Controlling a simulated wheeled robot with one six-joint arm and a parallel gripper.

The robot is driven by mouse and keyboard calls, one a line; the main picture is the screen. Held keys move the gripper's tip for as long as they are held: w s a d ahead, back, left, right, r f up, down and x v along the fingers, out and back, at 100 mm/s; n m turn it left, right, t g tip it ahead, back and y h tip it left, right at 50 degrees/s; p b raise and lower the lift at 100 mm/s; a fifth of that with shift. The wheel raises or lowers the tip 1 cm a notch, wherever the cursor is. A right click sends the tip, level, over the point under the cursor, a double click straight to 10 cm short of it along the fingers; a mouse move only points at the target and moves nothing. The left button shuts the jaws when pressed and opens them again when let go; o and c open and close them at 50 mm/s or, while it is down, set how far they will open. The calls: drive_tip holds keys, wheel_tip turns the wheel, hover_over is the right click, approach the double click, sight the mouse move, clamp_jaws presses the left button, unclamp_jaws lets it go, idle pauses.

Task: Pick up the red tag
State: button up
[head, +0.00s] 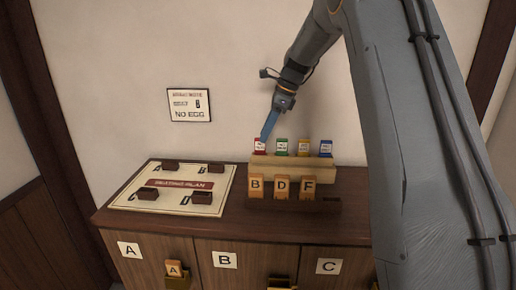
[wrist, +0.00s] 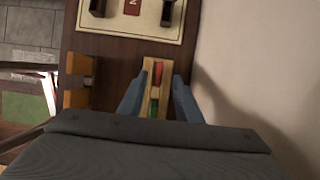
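The red tag (head: 259,147) stands upright at the left end of a light wooden rack (head: 300,161) on the cabinet top, with a white label on its face. My gripper (head: 267,132) comes down from above, its blue fingers right over or beside the red tag. In the wrist view, the red tag (wrist: 158,74) lies between the two spread blue fingers (wrist: 159,80), with gaps on both sides. The gripper is open and holds nothing. How far the fingertips are above the tag is hard to tell.
Green (head: 281,146), yellow (head: 303,147) and blue (head: 325,149) tags stand to the red tag's right. Orange tags B, D and F (head: 281,187) stand in front. A seating plan board (head: 172,206) with dark holders lies left. The wall (head: 235,100) is close behind.

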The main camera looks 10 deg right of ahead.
sight(260, 148)
drive_tip(key=shift+p+x, duration=0.85)
drive_tip(key=shift+x, duration=1.35)
drive_tip(key=shift+a, duration=0.15)
drive_tip(key=shift+r, duration=0.1)
clamp_jaws()
